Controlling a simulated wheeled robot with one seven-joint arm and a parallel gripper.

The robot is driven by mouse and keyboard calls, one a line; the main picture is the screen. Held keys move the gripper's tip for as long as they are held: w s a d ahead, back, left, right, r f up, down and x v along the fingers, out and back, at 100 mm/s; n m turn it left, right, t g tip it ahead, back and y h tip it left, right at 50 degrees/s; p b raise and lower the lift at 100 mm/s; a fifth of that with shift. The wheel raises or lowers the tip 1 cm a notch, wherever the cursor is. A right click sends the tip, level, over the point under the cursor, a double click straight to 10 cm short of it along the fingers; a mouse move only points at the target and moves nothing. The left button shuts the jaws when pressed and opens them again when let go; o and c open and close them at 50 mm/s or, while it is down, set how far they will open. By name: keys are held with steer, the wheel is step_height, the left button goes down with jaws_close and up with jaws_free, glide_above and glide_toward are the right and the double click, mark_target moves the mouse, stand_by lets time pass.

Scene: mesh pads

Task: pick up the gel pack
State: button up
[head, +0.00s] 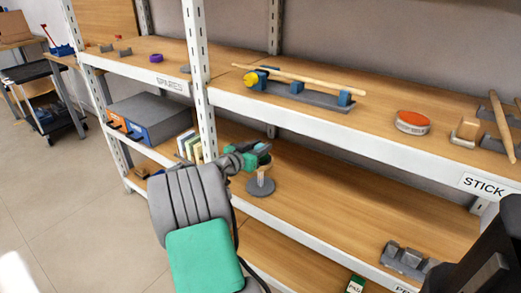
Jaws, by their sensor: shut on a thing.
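My gripper (262,158) is at the far end of my grey and green arm, over the middle shelf, just right of the white upright. It is small in the head view and partly hidden by my own wrist. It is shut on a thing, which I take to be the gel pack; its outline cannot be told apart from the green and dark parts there. A small stand with a round grey base (261,187) is directly below the gripper. I cannot tell whether the held thing touches the stand's top.
Books and a grey box (150,115) are left of the upright. The upper shelf holds a rack with a wooden stick (298,78) and a red-orange round tin (412,122). A grey block holder (404,259) sits lower right. The middle shelf between stand and holder is clear.

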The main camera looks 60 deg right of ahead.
jaws_close()
steer(key=shift+r, duration=0.15)
